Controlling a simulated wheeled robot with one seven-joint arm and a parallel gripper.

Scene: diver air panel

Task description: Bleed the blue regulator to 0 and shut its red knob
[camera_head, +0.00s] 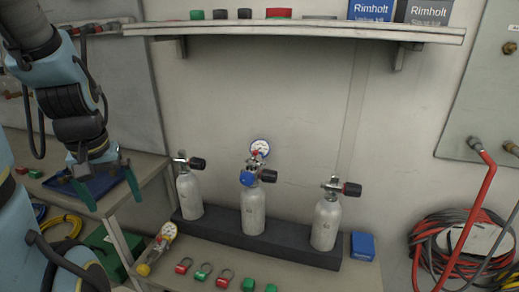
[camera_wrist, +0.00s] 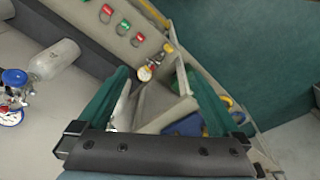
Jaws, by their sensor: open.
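The blue regulator (camera_head: 247,178) is mounted at the top of the middle grey cylinder (camera_head: 253,210). Its white, blue-rimmed gauge (camera_head: 260,147) stands above it; the needle is too small to read. A small red part, perhaps the red knob (camera_head: 256,156), shows just below the gauge. The blue regulator (camera_wrist: 14,77) also shows at the left edge of the wrist view. My gripper (camera_head: 114,203) is open and empty, pointing down at the left, well apart from the regulator. Its teal fingers (camera_wrist: 154,72) are spread in the wrist view.
A left cylinder (camera_head: 190,195) and a right cylinder (camera_head: 326,224) stand in the same dark rack (camera_head: 285,250). A yellow regulator (camera_head: 144,270) with a gauge and several red and green tags lie in front. A shelf (camera_head: 300,31) overhangs the rack. Hoses (camera_head: 440,245) coil at right.

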